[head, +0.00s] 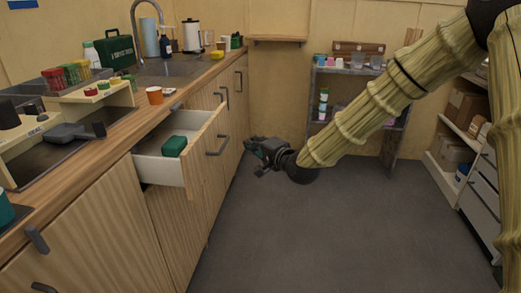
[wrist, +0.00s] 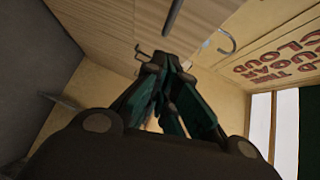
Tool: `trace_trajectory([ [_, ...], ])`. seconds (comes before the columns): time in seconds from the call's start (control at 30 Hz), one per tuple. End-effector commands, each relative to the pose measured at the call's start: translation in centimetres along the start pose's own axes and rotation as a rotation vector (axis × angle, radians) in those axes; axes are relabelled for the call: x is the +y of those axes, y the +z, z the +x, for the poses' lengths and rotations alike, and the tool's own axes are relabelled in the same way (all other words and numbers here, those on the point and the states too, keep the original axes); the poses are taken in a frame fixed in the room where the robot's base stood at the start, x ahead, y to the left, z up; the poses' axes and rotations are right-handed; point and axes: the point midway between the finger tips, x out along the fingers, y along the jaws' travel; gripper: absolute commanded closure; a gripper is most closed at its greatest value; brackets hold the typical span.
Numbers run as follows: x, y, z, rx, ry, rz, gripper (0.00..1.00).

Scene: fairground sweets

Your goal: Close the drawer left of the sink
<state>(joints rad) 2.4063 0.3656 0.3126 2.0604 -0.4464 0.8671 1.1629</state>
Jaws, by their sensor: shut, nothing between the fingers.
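The drawer (head: 160,172) stands pulled out from the wooden counter, below and to the left of the sink (head: 172,69) in the head view. It has white inner walls, a wooden front seen from the side and a dark bar handle (head: 217,146). A green box (head: 174,146) lies inside it. My gripper (head: 257,152) is in the aisle to the right of the drawer front, apart from it in the head view. In the wrist view my gripper (wrist: 158,62) has its dark green fingers drawn together, with nothing held between them.
A shelf rack (head: 350,70) stands at the back and white drawers (head: 483,185) at the right. The grey floor (head: 310,235) is clear.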

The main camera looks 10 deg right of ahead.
Motion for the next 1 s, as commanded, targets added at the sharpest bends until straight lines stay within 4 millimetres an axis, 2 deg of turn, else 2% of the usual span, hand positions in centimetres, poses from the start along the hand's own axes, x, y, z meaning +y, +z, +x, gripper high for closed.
trace_trajectory([
  [0.17,0.2,0.1,3.1,-0.001,0.000,-0.003,1.00],
  [0.4,0.1,1.9,4.6,-0.002,0.000,-0.003,1.00],
  [0.63,0.1,2.8,5.4,-0.001,0.001,-0.001,1.00],
  [1.0,0.0,2.9,5.5,0.000,0.000,0.000,1.00],
])
